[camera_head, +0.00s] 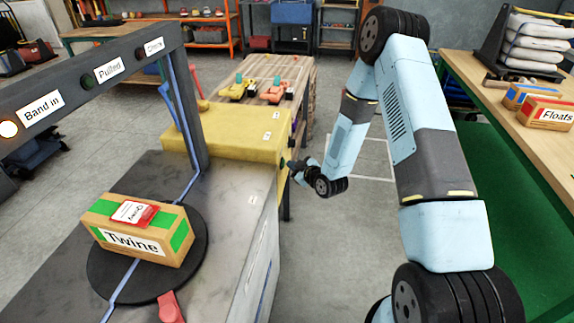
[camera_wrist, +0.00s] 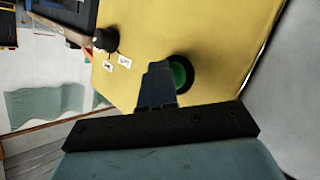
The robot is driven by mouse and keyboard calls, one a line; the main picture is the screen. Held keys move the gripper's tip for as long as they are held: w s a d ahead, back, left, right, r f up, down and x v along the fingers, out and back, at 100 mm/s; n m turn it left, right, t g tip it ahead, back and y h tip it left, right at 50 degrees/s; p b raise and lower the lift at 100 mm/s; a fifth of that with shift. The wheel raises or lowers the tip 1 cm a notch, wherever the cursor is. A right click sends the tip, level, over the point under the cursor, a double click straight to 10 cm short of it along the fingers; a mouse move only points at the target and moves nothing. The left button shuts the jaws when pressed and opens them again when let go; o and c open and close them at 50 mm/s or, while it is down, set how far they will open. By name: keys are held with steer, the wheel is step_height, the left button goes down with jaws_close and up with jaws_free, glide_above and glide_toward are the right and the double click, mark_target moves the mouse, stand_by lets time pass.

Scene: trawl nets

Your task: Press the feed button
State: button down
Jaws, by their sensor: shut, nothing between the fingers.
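The yellow machine housing (camera_head: 235,132) stands beyond the grey bench, and its side face fills much of the wrist view (camera_wrist: 220,30). A round green button (camera_wrist: 180,74) with a dark surround sits on that face. My gripper (camera_wrist: 157,70) is shut and empty, its fingertips just left of the button's middle and overlapping its edge. Whether the tips touch the button cannot be told. In the head view my gripper (camera_head: 288,164) is close against the yellow side face, where only a sliver of green shows.
A black knob (camera_wrist: 105,40) and two small labels are on the same face. A Twine box (camera_head: 138,232) with a red tag lies on a black round plate under a grey frame (camera_head: 80,80); its "Band in" lamp (camera_head: 9,129) glows. A wooden table (camera_head: 500,115) stands at right.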

steer(key=shift+s+d, duration=0.2)
steer(key=shift+d, duration=0.65)
steer(key=shift+s+d, duration=0.25)
steer(key=shift+d, duration=1)
steer(key=shift+s+d, duration=0.2)
steer(key=shift+d, duration=1)
